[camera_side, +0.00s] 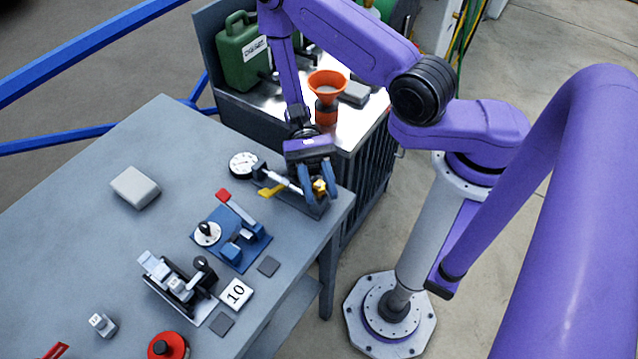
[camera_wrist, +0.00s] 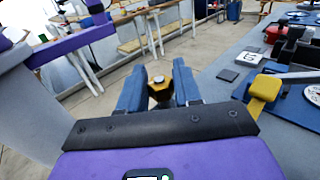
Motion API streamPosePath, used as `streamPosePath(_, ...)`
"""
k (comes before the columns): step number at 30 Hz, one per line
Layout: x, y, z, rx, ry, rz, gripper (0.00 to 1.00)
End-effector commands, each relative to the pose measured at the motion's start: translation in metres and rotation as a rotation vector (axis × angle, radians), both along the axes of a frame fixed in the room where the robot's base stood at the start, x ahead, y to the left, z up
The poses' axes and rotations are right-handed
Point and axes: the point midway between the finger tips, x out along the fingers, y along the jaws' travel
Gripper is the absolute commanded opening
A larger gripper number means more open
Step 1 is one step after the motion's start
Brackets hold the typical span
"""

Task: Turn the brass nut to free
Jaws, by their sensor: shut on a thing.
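The brass nut (camera_side: 320,186) sits at the right end of a small fixture (camera_side: 300,200) near the table's far right corner. My gripper (camera_side: 319,190) has its two blue fingers on either side of the nut and is shut on it. In the wrist view the nut (camera_wrist: 159,88) shows between the blue fingertips (camera_wrist: 159,90), with a light round end in its middle. The fixture has a silver rod, a white dial gauge (camera_side: 243,164) at its left and a yellow lever (camera_side: 271,190) beside it. My gripper partly hides the fixture.
A blue fixture with a red-tipped lever (camera_side: 236,240) stands left of and nearer than the nut. A toggle clamp (camera_side: 178,285), a "10" card (camera_side: 236,292) and a grey block (camera_side: 135,187) lie on the table. A cart with an orange funnel (camera_side: 327,85) and green can (camera_side: 243,55) stands behind.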

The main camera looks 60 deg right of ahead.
Motion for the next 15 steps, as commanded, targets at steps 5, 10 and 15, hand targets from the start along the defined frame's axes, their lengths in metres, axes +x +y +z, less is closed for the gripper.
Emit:
streamPosePath(5,-0.0001,-0.0004,-0.0002,-0.001,-0.001,0.000,0.03)
streamPosePath(10,0.0000,-0.0003,-0.0002,-0.001,-0.001,0.000,0.52)
streamPosePath(15,0.0000,-0.0001,-0.0001,0.000,0.000,-0.001,0.52)
